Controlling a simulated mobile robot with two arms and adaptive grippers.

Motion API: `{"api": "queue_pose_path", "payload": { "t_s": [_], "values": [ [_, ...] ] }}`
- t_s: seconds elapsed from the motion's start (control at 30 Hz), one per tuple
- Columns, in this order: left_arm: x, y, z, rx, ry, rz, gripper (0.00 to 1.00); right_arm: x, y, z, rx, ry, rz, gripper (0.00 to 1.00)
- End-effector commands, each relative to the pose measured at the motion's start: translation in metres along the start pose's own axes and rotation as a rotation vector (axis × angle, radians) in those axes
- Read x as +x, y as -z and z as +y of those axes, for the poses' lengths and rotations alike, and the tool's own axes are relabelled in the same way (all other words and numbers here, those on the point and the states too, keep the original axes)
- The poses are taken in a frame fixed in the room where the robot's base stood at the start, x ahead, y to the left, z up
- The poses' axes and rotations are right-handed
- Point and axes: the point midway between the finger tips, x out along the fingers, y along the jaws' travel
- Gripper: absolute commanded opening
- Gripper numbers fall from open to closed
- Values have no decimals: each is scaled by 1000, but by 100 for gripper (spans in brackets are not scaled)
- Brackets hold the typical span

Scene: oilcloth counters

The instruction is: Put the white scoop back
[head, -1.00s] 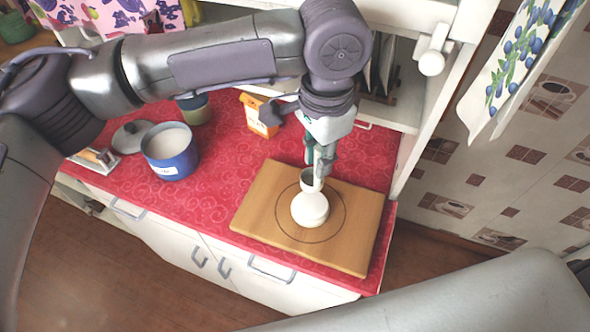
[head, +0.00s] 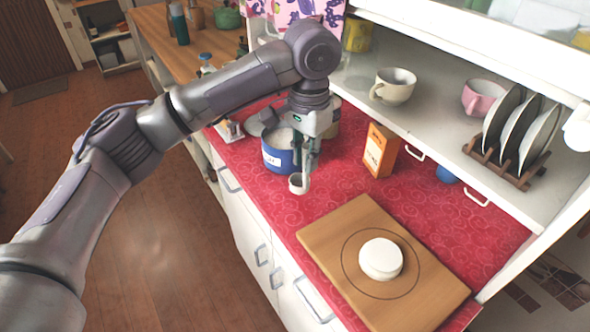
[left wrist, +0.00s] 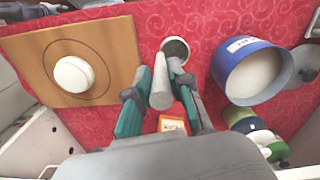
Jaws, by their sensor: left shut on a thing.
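The white scoop (head: 297,184) is held in my left gripper (head: 306,168), its small cup pointing down, above the red counter just in front of the blue canister (head: 277,158). In the left wrist view the scoop's handle (left wrist: 161,88) lies between the fingers of the gripper (left wrist: 160,92), and its round cup (left wrist: 176,47) shows beyond them. The blue canister also shows there (left wrist: 228,75), open, with pale contents inside, to the right of the scoop and apart from it. My right gripper is out of view.
A wooden board (head: 340,238) carries a round white object (head: 380,258). An orange-and-white box (head: 379,150) stands behind the scoop. A grey lid (head: 262,122) lies behind the canister. A shelf above holds cups and a plate rack (head: 502,163).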

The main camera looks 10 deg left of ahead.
Motion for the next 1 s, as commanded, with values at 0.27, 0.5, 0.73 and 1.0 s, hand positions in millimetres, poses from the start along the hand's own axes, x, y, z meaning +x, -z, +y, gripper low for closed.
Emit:
{"api": "queue_pose_path", "payload": {
  "t_s": [0.27,0.5,0.73,1.0],
  "values": [
    [18,-1,-27,1,0,0,0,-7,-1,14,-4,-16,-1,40],
    [50,-1,-26,3,-1,-2,0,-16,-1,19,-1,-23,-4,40],
    [57,-1,-26,3,0,1,0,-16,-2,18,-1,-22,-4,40],
    [60,0,-26,3,0,1,29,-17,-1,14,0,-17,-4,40]
  ]
}}
